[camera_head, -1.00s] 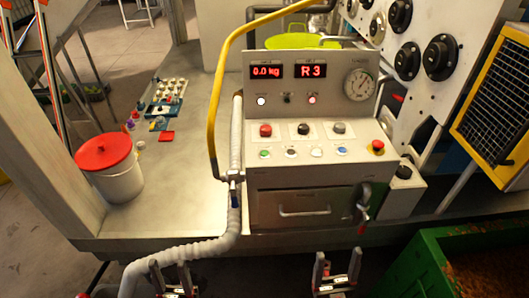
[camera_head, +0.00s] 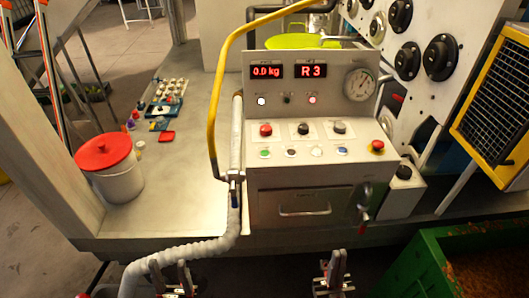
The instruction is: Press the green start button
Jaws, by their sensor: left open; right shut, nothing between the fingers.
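The green start button (camera_head: 265,153) is the leftmost small button in the lower row on the control panel (camera_head: 300,133). Nothing covers it. My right gripper (camera_head: 338,256) is at the bottom of the view, in front of and below the panel, shut and empty. My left gripper (camera_head: 169,268) is at the bottom left near the grey hose, open and empty. Both grippers are well apart from the button.
A red, a black and a grey knob (camera_head: 339,127) stand above the button row. A red emergency stop (camera_head: 377,147) is at the panel's right. A yellow rail (camera_head: 212,100) and grey hose (camera_head: 192,249) run left of the panel. A green bin (camera_head: 432,270) is lower right.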

